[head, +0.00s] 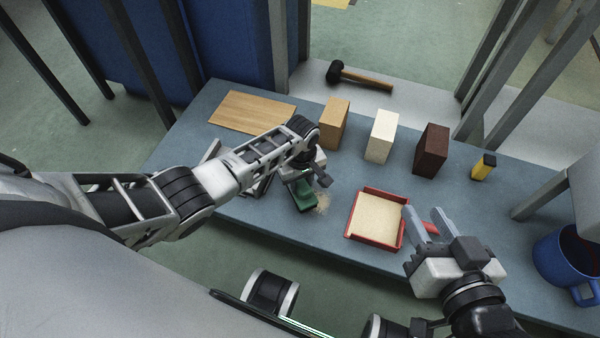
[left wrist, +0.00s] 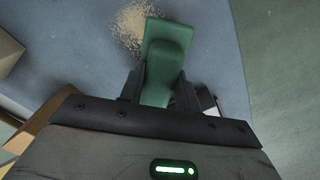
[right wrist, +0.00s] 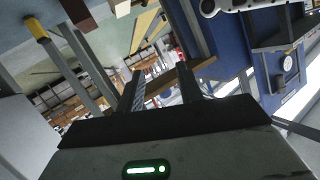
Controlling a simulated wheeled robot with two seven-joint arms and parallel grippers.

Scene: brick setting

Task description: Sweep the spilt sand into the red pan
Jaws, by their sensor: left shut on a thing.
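A green brush (head: 305,196) is held in my left gripper (head: 303,178), low over the table. It also shows between the fingers in the left wrist view (left wrist: 165,62). A small patch of spilt sand (head: 323,204) lies just right of the brush, partly hidden by it; the sand shows in the left wrist view (left wrist: 131,24). The red pan (head: 352,232) lies right of the sand, with a gap between. Its floor is beige; I cannot tell whether that is sand. My right gripper (head: 422,214) is open and empty beside the pan's handle (head: 431,228).
A wooden board (head: 250,113) lies at the back left. Tan (head: 334,124), cream (head: 381,136) and dark brown (head: 431,150) blocks stand along the back. A yellow-and-black item (head: 484,167) stands farther right. A mallet (head: 358,78) lies behind the table. A blue mug (head: 562,262) is at far right.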

